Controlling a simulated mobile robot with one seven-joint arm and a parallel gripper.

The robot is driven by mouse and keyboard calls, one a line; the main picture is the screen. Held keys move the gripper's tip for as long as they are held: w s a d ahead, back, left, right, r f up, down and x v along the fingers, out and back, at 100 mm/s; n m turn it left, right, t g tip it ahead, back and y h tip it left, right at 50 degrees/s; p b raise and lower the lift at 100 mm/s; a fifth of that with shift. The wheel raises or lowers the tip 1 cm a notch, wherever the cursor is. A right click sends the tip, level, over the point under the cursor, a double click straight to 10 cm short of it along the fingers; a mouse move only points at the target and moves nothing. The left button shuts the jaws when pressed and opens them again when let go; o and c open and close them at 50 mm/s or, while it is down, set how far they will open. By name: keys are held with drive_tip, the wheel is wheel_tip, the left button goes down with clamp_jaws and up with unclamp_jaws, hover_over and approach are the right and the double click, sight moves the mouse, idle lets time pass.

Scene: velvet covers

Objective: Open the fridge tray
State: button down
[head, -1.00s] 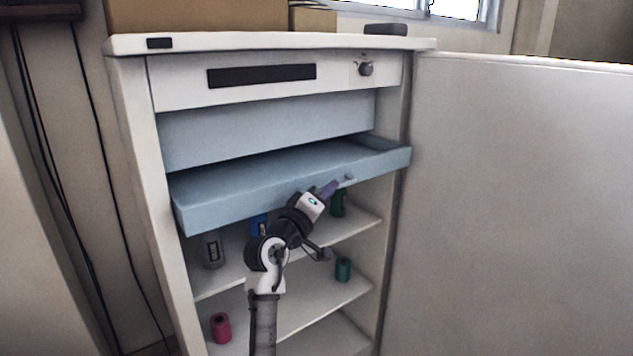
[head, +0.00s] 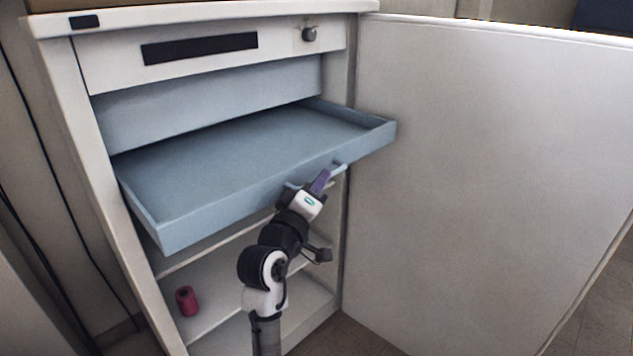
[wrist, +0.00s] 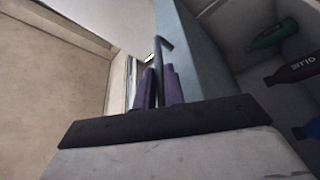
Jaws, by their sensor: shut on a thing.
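The light blue fridge tray (head: 240,150) is pulled well out of the white fridge (head: 325,295) in the head view, and its inside is empty. Its handle (head: 339,167) is a thin bar on the front face, towards the right end. My gripper (head: 320,180) is at that handle, with its purple fingers shut on it. In the wrist view the fingers (wrist: 160,88) close around the handle bar (wrist: 161,48), beside the tray's blue front (wrist: 190,60). The fingers hide part of the bar.
The fridge door (head: 490,170) stands wide open on the right, close to the tray's right front corner. A red can (head: 186,300) is on a lower shelf. Green, dark red and blue bottles (wrist: 295,68) show below the tray in the wrist view.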

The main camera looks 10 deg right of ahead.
drive_tip(key=c, duration=1.5)
unclamp_jaws()
drive_tip(key=b+v, duration=0.3)
drive_tip(key=v, duration=1)
drive_tip(key=shift+s+a, duration=0.25)
drive_tip(key=shift+s, duration=0.05)
drive_tip(key=shift+s+f, duration=0.1)
